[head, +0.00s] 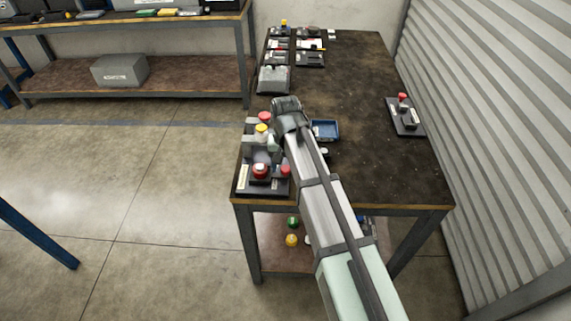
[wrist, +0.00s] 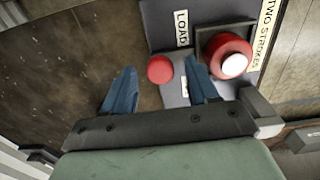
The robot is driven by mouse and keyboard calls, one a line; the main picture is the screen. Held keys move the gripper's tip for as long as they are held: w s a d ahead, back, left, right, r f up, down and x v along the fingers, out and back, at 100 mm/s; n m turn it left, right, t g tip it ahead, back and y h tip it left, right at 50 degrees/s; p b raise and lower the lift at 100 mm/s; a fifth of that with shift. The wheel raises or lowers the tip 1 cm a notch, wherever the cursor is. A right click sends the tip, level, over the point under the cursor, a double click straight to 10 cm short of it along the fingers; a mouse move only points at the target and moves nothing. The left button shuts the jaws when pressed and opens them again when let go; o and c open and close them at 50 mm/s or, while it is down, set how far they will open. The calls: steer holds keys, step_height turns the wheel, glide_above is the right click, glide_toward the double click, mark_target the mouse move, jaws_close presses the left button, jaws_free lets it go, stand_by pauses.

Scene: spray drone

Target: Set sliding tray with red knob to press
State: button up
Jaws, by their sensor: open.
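The tray's red ball knob (wrist: 160,69) shows in the wrist view beside a grey plate (wrist: 163,30) labelled LOAD. A second white label beside the knob is partly hidden by a finger. My gripper (wrist: 159,80) is open, with its two blue fingers on either side of the knob in the picture. I cannot tell whether they are level with it, and no contact shows. In the head view the red knob (head: 286,169) is at the right side of the device at the bench's near left corner.
A larger red button (wrist: 229,56) with a white top sits right of the knob, by a label reading TWO STROKES. A yellow knob (head: 262,131) stands behind it. A blue tray (head: 326,130) and another red-knobbed device (head: 403,115) are to the right. The bench middle is clear.

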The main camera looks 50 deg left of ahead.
jaws_close()
stand_by(0.4)
